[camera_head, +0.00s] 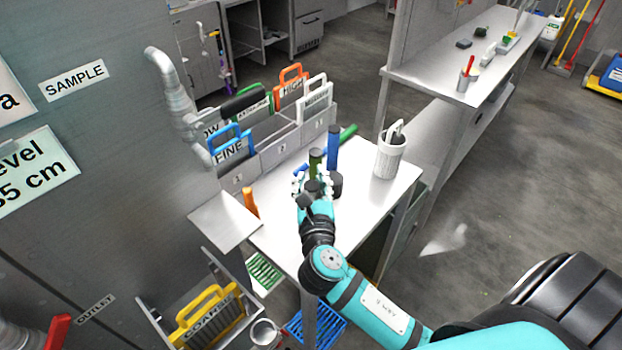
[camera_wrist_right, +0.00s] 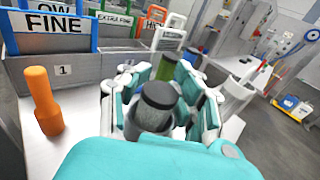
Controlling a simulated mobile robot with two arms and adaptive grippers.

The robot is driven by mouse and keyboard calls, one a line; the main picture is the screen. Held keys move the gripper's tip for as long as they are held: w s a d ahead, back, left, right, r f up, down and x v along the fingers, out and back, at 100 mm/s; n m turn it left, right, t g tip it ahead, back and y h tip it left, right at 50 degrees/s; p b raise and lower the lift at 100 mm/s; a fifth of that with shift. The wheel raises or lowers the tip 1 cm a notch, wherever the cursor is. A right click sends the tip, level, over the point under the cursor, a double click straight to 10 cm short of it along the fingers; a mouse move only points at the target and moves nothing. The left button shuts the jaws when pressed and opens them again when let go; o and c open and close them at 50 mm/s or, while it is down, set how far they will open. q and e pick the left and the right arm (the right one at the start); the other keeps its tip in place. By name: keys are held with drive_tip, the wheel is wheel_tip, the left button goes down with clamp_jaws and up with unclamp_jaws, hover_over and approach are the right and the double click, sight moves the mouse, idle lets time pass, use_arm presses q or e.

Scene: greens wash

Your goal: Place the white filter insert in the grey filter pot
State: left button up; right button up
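A white, perforated cylindrical container (camera_head: 389,160) with a raised handle stands upright at the right side of the steel table. I cannot tell whether it is the filter insert, the pot or both. It also shows in the right wrist view (camera_wrist_right: 236,96). A white-handled panel (camera_head: 315,91), in the rack, is another white item. My right gripper (camera_head: 313,183) is low over the table's middle, left of the container. Its fingers stand apart around a dark grey-capped cylinder (camera_wrist_right: 157,104); contact is unclear. My left gripper is out of view.
An orange bottle (camera_head: 250,202), a green bottle (camera_head: 316,160) and a blue bottle (camera_head: 333,146) stand around my right gripper. The numbered rack (camera_head: 282,150) of labelled panels lines the back. A metal cup (camera_head: 265,333) is below the table. The table's front right is clear.

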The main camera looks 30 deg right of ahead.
drive_tip(key=shift+o, duration=0.7)
drive_tip(key=shift+s+r, duration=0.1)
drive_tip(key=shift+r, duration=0.05)
drive_tip(key=b+v, duration=0.2)
drive_tip(key=v, duration=0.9)
drive_tip(key=shift+s+a, duration=0.25)
drive_tip(key=shift+s, duration=0.15)
